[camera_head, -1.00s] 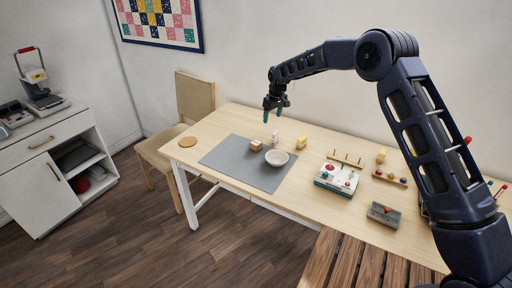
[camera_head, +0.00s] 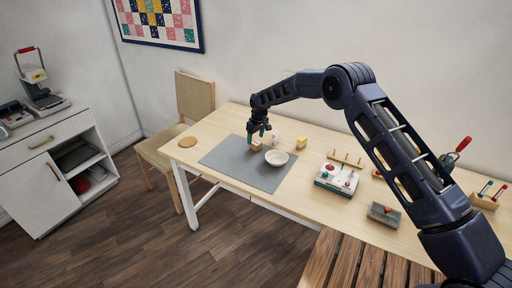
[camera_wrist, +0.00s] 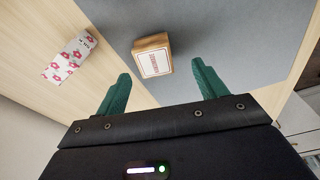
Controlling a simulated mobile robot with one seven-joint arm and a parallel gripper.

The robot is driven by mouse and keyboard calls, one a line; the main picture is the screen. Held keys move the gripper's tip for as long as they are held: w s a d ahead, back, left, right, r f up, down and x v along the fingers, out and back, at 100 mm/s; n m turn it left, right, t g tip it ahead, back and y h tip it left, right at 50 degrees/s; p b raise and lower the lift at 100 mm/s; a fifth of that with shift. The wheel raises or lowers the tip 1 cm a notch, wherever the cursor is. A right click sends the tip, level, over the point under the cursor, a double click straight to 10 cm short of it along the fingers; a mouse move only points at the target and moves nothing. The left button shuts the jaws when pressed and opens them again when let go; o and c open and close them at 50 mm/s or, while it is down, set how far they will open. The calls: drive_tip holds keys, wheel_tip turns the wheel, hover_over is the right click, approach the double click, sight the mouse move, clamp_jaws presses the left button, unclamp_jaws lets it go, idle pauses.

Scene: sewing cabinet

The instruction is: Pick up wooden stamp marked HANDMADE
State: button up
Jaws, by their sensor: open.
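The wooden stamp (camera_wrist: 153,55) is a small block with a white, red-lettered label on its face; the lettering is too small to read surely. It lies on the grey mat (camera_wrist: 225,30). In the head view the stamp (camera_head: 257,146) is partly covered by my gripper (camera_head: 257,138). In the wrist view my gripper (camera_wrist: 160,88) is open, with its two green fingers apart and nothing between them. The stamp lies just beyond the fingertips, roughly centred between them, and seems apart from both.
A white flower-patterned box (camera_wrist: 69,58) lies left of the stamp in the wrist view. The mat's front left is clear.

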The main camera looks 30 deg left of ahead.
sight(256, 143)
drive_tip(key=f, duration=0.5)
drive_tip(key=shift+w+a, duration=0.15)
drive_tip(key=shift+w, duration=0.25)
drive_tip(key=shift+c, duration=0.2)
drive_tip(key=c, duration=1)
